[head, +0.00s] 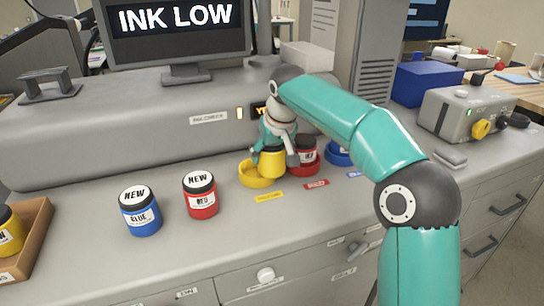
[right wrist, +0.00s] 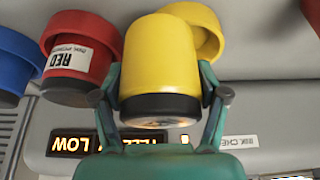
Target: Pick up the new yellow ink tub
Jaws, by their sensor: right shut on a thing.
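My right gripper (head: 271,152) is shut on a yellow ink tub (head: 272,165), just above and to the right of a yellow ring holder (head: 250,181). In the right wrist view, my right gripper (right wrist: 160,95) has a finger on each side of the yellow tub (right wrist: 158,60), near its black lid; the yellow holder (right wrist: 208,35) shows behind it. No NEW label shows on the held tub. Another yellow tub (head: 10,238) stands in a brown tray (head: 32,243) at the far left, cut off by the picture's edge. My left gripper is out of view.
A NEW blue tub (head: 141,214) and a NEW red tub (head: 200,196) stand on the grey counter. A red tub (head: 305,152) sits in its red holder, close beside my right gripper, with a blue holder (head: 338,156) further right. A screen (head: 180,30) reads INK LOW.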

